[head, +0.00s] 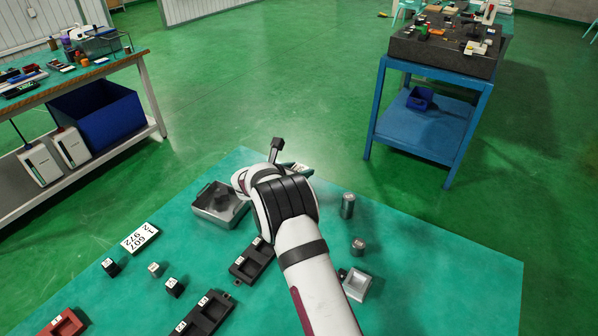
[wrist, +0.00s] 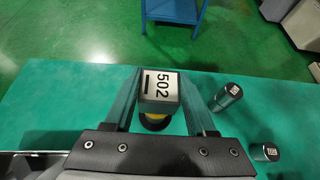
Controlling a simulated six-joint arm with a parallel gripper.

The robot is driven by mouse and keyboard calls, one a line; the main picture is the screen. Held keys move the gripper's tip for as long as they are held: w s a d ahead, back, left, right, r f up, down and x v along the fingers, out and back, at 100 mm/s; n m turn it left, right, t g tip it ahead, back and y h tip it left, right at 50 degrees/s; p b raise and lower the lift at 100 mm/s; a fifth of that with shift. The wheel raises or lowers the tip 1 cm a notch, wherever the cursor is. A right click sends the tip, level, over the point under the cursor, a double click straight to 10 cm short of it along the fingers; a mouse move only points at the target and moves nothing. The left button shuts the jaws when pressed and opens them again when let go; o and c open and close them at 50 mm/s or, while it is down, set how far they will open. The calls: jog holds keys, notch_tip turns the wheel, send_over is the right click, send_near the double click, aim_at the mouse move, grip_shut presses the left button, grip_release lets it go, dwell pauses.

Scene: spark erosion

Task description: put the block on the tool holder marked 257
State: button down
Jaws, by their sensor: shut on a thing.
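My gripper (wrist: 165,85) is shut on a pale metal block (wrist: 161,88), whose face reads 502 with a black bar beside the digits. In the head view my gripper (head: 300,168) is near the table's far edge, and my arm hides most of the block. Tool holders stand on the table: a black one (head: 262,262) left of my forearm, another black one (head: 216,310) nearer the front, and a red one (head: 66,322) at the front left. Their labels are too small to read, so I cannot tell which is marked 257.
A grey metal tray (head: 203,211) lies left of my wrist. Two metal cylinders (head: 348,206) (head: 358,246) and a silver holder (head: 356,286) are on the right. Small dark blocks (head: 111,267) and a number card (head: 140,238) are on the left. The table's right part is clear.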

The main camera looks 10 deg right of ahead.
jog(key=shift+f, duration=0.35)
jog(key=shift+c, duration=1.1)
grip_release()
jog(key=shift+f, duration=0.15)
